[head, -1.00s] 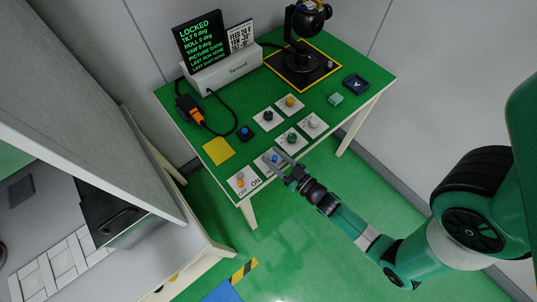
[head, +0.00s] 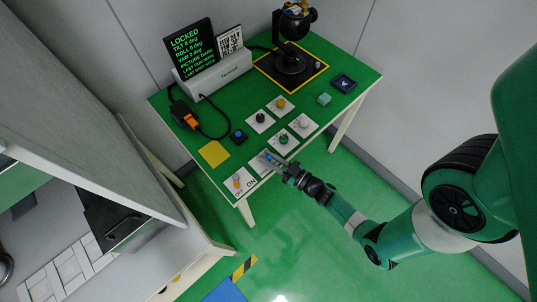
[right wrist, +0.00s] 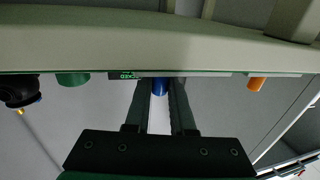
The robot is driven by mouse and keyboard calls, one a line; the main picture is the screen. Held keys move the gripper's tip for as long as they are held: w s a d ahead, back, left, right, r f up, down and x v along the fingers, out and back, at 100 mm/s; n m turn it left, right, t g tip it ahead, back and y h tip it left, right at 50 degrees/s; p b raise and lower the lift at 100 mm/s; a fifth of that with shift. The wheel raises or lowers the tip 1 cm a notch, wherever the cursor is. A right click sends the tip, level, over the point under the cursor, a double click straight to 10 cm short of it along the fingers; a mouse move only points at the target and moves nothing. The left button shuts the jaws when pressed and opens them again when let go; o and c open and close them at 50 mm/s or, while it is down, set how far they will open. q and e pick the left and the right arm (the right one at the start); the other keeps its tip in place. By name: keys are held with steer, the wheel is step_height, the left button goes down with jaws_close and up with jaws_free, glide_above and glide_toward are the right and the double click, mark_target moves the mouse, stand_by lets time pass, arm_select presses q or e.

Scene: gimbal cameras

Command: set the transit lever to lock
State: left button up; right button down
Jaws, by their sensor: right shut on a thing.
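A blue lever (head: 268,158) stands on a white plate at the front edge of the green table; I take it as the transit lever, but its label is too small to read. My right gripper (head: 274,161) reaches in from the right and is shut on this lever. In the right wrist view the blue lever (right wrist: 160,86) sits between the two dark fingers (right wrist: 160,95). The screen (head: 194,49) reads LOCKED, with tilt, roll and yaw at 0 deg. My left gripper is not in view.
An orange switch on an ON/OFF plate (head: 238,182) is left of the lever. A green knob (head: 283,138), other knob plates and a blue button (head: 238,136) lie behind. The gimbal camera (head: 291,55) stands at the back.

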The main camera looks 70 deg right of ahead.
steer(key=shift+d+r+n+y+p, duration=0.2)
steer(key=shift+d+n+y+p, duration=0.25)
steer(key=shift+y, duration=0.35)
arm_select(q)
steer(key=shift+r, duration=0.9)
arm_select(e)
steer(key=shift+a+f+n+y, duration=0.2)
steer(key=shift+a+n+y, duration=0.05)
steer(key=shift+a+y, duration=0.05)
steer(key=c, duration=0.8)
jaws_free()
steer(key=shift+o, duration=0.2)
steer(key=shift+s, duration=0.5)
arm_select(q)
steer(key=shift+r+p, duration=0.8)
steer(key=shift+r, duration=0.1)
arm_select(e)
steer(key=s+a, duration=0.2)
steer(key=s, duration=0.8)
steer(key=shift+s, duration=0.25)
